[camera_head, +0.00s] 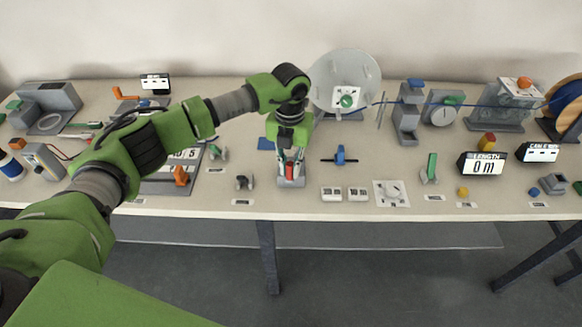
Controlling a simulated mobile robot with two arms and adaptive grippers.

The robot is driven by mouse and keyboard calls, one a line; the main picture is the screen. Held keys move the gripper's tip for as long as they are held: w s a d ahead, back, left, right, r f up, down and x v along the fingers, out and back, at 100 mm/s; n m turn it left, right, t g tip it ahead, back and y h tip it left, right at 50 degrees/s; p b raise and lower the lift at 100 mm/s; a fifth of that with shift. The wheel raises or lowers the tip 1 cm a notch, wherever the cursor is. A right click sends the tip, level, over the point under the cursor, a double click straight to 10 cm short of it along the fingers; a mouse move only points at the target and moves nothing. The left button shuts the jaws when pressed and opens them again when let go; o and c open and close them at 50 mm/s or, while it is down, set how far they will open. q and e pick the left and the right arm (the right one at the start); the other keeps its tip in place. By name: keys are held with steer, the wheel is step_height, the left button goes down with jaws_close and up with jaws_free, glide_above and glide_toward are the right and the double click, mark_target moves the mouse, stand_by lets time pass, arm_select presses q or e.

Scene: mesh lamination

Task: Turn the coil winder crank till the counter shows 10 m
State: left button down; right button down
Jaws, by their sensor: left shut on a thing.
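The coil winder (327,72) is a large pale grey disc standing at the back of the bench, with a white plate and a green knob (347,101) at its front. I cannot make out a separate crank arm on it. The black-and-white length counter (483,165) at the right reads 0 m. My left gripper (290,166) points down in front of the winder and to its left, apart from the green knob. It is shut on a small red-tipped item (290,171) at a grey stand (291,183); the fingers hide most of it. My right gripper is out of view.
A blue cable (460,105) runs right from the winder past a grey guide post (407,115) and a round gauge (442,108) to a spool (568,105). White boxes (331,193) and a white plate with a knob (391,193) lie along the front edge. My left arm crosses the bench's left half.

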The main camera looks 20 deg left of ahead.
arm_select(q)
steer(key=m+b, duration=0.1)
steer(key=a+m+b, duration=0.1)
steer(key=m+b, duration=0.1)
steer(key=shift+a+f+m+b, duration=0.25)
steer(key=shift+a+m+b, duration=0.1)
steer(key=shift+m, duration=0.05)
steer(key=m+b, duration=0.1)
steer(key=a+m+b, duration=0.1)
steer(key=shift+w+m, duration=0.15)
steer(key=shift+m, duration=0.15)
steer(key=m+b, duration=0.1)
steer(key=a+m+b, duration=0.1)
steer(key=shift+w+a+r+m, duration=0.1)
steer(key=shift+w+m, duration=0.15)
steer(key=shift+m, duration=0.15)
steer(key=w+a+m+b, duration=0.1)
steer(key=w+m, duration=0.6)
steer(key=m, duration=1.1)
steer(key=shift+a+r+m+b, duration=0.2)
steer(key=shift+m+b, duration=0.1)
steer(key=shift+b, duration=0.25)
steer(key=shift+w+d, duration=0.1)
steer(key=shift+w, duration=0.05)
steer(key=c, duration=2)
jaws_free()
